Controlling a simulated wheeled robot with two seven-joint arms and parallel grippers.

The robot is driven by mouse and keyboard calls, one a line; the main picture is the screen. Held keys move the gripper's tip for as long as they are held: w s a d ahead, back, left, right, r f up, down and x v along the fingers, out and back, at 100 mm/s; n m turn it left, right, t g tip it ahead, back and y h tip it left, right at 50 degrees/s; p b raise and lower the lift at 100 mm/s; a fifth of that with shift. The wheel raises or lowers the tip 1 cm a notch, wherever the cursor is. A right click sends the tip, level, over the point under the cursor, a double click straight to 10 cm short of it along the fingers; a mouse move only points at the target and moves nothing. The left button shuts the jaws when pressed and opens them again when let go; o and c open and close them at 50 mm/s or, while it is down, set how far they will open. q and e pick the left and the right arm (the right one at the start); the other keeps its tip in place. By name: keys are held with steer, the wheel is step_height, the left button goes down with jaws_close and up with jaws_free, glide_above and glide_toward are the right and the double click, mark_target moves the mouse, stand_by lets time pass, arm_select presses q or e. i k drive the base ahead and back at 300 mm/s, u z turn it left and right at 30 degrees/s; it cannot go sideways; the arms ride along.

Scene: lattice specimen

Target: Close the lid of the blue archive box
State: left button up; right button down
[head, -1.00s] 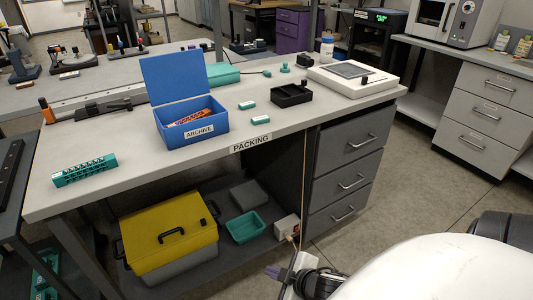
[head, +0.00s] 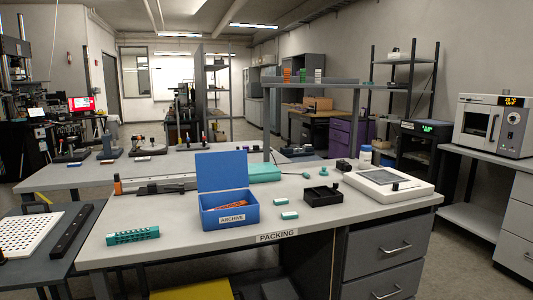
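The blue archive box (head: 230,217) stands on the packing table (head: 330,228), with an "ARCHIVE" label on its front. Its lid (head: 222,170) is open and stands up from the back edge. An orange and white item (head: 229,206) lies inside the box. Neither of my grippers shows in the head view.
A teal lattice block (head: 133,235) lies on the table's left part. Small teal and white blocks (head: 289,216) and a black tray (head: 323,195) sit right of the box. A white device (head: 378,181) stands at the right end. The tabletop before the box is clear.

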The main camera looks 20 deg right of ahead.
mark_target(225, 170)
steer(key=z, duration=1.4)
steer(key=i, duration=0.9)
steer(key=u, duration=0.8)
